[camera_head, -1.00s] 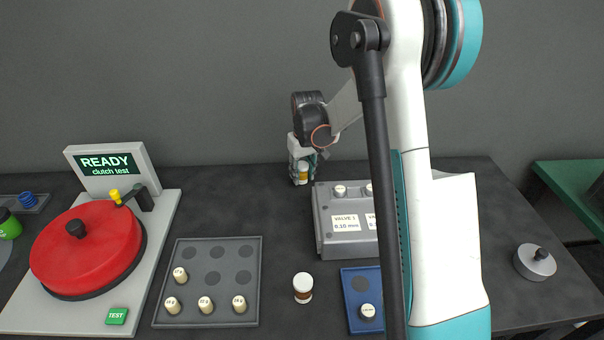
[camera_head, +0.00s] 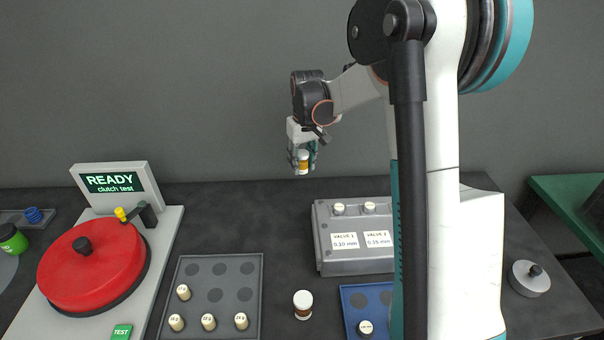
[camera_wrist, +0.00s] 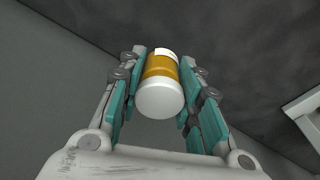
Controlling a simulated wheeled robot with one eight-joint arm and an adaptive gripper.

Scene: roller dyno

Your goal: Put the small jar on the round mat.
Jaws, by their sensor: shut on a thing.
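My gripper (camera_head: 303,158) is shut on a small jar (camera_head: 303,162) with a white cap and an amber-yellow band. It holds the jar in the air above the back of the dark table. In the wrist view the jar (camera_wrist: 161,85) sits between the teal finger pads of my gripper (camera_wrist: 160,90), its white end toward the camera. A grey round surface (camera_head: 5,268), which looks like the round mat, is cut off at the left edge. A green jar with a black lid (camera_head: 12,239) stands at its back.
A red disc machine (camera_head: 92,270) stands between my gripper and the left edge. The back-middle table is clear.

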